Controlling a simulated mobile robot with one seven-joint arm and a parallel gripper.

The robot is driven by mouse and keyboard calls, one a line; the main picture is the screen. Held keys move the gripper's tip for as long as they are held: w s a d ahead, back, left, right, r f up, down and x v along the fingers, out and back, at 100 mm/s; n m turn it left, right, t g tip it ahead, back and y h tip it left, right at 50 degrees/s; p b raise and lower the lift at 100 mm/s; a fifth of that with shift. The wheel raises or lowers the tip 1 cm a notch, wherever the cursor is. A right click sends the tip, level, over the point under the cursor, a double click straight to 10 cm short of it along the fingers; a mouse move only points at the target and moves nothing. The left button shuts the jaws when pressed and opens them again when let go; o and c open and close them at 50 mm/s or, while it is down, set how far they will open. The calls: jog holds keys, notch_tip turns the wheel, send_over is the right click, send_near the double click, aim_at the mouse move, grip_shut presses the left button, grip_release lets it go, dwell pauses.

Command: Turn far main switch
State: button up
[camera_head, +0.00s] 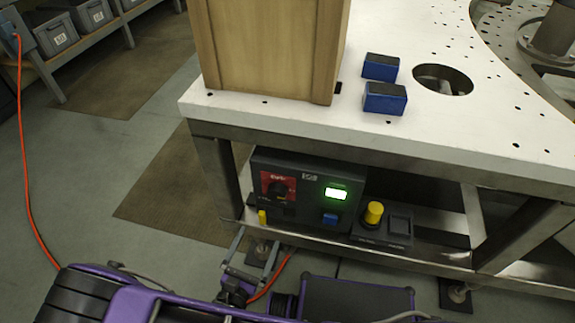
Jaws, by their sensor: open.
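A dark control box (305,197) sits on the lower shelf under the white perforated table. On its face, at the left, is a red plate with a black rotary main switch (278,189). A lit green display (336,194) is to the right of the switch, with a blue button (330,219) below it. My gripper (259,238) is open, its two grey fingers spread and pointing up toward the lower left of the box. It appears empty and lies below the switch in the picture, apart from it. The knob's exact angle is too small to read.
A yellow knob (373,213) stands on a small dark panel to the right. A small yellow piece (262,217) is near the box's lower left. A wooden crate (265,45) and two blue blocks (385,98) are on the tabletop (450,140). A metal leg (218,178) stands left of the box.

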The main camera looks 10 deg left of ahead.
aim_at(275, 198)
jog(key=shift+n+y, duration=0.6)
jog(key=shift+n, duration=0.1)
jog(key=w, duration=0.5)
jog(key=w+d+f+b, duration=0.1)
jog(key=w, duration=0.4)
jog(key=w+f, duration=0.1)
jog(key=w, duration=0.5)
jog(key=shift+w+d, duration=0.1)
jog(key=shift+d, duration=0.1)
jog(key=c, duration=1.3)
